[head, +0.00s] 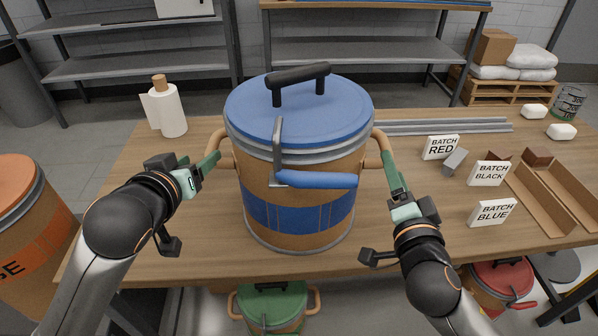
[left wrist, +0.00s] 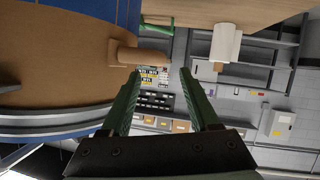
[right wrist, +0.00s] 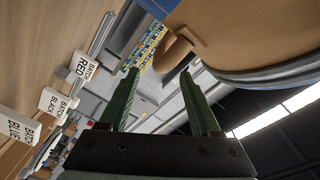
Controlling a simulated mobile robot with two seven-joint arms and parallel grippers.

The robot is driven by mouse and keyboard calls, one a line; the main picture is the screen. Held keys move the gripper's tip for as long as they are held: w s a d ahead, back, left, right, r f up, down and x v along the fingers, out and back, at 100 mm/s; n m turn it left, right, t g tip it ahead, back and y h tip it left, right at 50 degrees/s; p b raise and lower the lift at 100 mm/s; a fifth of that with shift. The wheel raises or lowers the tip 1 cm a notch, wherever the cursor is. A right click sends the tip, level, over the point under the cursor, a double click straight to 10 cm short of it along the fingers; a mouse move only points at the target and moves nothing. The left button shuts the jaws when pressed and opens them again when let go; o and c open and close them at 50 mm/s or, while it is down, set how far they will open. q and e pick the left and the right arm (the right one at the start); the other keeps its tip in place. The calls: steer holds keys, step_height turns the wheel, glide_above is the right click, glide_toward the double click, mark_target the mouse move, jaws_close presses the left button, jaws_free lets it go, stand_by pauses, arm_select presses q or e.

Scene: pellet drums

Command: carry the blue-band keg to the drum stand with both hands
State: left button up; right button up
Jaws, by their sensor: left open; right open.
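The blue-band keg (head: 262,217) stands upright on the wooden table. It is tan, with a blue lid, a black top handle, a blue-gripped clamp lever and a wooden handle on each side. My left gripper (head: 212,160) is open at the left handle (head: 222,150); in the left wrist view that handle (left wrist: 140,56) lies just beyond the fingertips. My right gripper (head: 384,142) is open by the right handle (head: 376,148); in the right wrist view that handle (right wrist: 178,50) shows just ahead of the fingers. I cannot make out a drum stand.
Signs for batch red (head: 440,147), black (head: 488,174) and blue (head: 492,212) stand right of the keg, near cardboard trays (head: 545,200). A paper roll (head: 168,112) stands back left. Grey rails (head: 450,126) lie behind. A green-lidded keg (head: 272,305) and red-lidded keg (head: 500,280) sit below the table.

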mark_target(207, 151)
arm_select(q)
steer(key=x, duration=0.9)
arm_select(e)
steer(key=w, duration=0.9)
steer(key=shift+d, duration=0.1)
arm_select(q)
steer(key=shift+s, duration=0.1)
arm_select(e)
steer(key=shift+s, duration=0.1)
arm_select(q)
jaws_close()
arm_select(e)
jaws_close()
steer(key=shift+f, duration=0.1)
arm_select(q)
steer(key=shift+a+f, duration=0.1)
steer(key=shift+f, duration=0.05)
arm_select(e)
steer(key=shift+f, duration=0.2)
arm_select(q)
steer(key=shift+r, duration=0.25)
arm_select(e)
steer(key=shift+r, duration=0.3)
